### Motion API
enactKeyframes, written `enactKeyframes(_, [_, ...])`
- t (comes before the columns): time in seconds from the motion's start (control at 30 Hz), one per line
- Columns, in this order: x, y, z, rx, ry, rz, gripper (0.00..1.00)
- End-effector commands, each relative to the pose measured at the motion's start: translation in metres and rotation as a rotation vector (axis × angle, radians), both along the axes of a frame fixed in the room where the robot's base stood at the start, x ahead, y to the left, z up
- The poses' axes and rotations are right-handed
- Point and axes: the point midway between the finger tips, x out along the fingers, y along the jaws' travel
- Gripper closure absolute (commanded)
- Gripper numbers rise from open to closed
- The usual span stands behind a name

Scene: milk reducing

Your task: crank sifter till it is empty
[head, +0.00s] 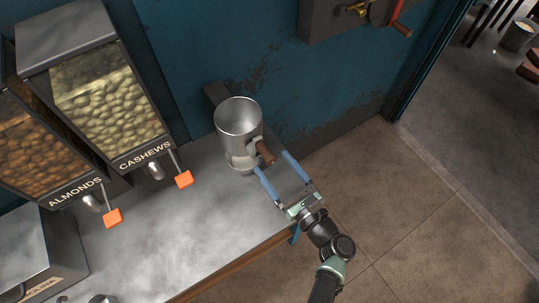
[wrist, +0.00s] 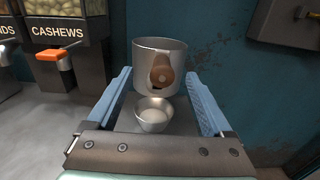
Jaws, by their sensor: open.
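The metal sifter (head: 236,140) stands at the counter's right end, by the wall. In the head view its open cup looks empty, with bare grey metal inside. A brown wooden crank knob (head: 266,153) sticks out towards my gripper; the wrist view shows this knob (wrist: 161,74) on the sifter (wrist: 146,52). A small metal bowl (wrist: 153,120) with pale content sits below the sifter. My gripper (head: 272,161) is open, its blue fingers spread to either side of the knob without closing on it. I cannot tell whether either finger touches it.
Cashew (head: 104,100) and almond (head: 35,150) dispensers with orange levers stand left on the metal counter (head: 190,230). A wall-mounted box with a red handle (head: 396,14) is up right. Open floor (head: 400,210) lies right of the counter.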

Motion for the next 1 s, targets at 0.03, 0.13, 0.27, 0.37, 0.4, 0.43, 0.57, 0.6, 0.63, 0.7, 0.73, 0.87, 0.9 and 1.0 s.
enactKeyframes(0.03, [-0.005, -0.004, 0.002, 0.0, 0.001, -0.002, 0.15])
enactKeyframes(0.13, [-0.015, -0.012, 0.001, 0.0, 0.001, -0.003, 0.15])
enactKeyframes(0.27, [-0.028, -0.02, 0.001, 0.001, 0.001, -0.002, 0.15])
enactKeyframes(0.37, [-0.038, -0.028, 0.001, 0.0, 0.001, -0.002, 0.15])
enactKeyframes(0.4, [-0.042, -0.031, 0.001, 0.0, 0.001, -0.002, 0.15])
enactKeyframes(0.43, [-0.045, -0.032, 0.001, 0.0, 0.001, -0.001, 0.15])
enactKeyframes(0.57, [-0.056, -0.042, 0.001, 0.0, 0.0, -0.002, 0.15])
enactKeyframes(0.6, [-0.06, -0.044, 0.001, 0.0, 0.0, -0.002, 0.15])
enactKeyframes(0.63, [-0.062, -0.045, 0.001, 0.0, 0.0, -0.001, 0.15])
enactKeyframes(0.7, [-0.065, -0.047, 0.0, 0.0, 0.0, -0.001, 0.15])
enactKeyframes(0.73, [-0.066, -0.048, 0.0, 0.0, 0.0, -0.001, 0.15])
enactKeyframes(0.87, [-0.067, -0.049, 0.0, 0.0, 0.0, 0.0, 0.15])
enactKeyframes(0.9, [-0.067, -0.048, 0.0, 0.0, 0.0, 0.0, 0.15])
enactKeyframes(1.0, [-0.067, -0.048, 0.0, 0.0, 0.0, 0.0, 0.15])
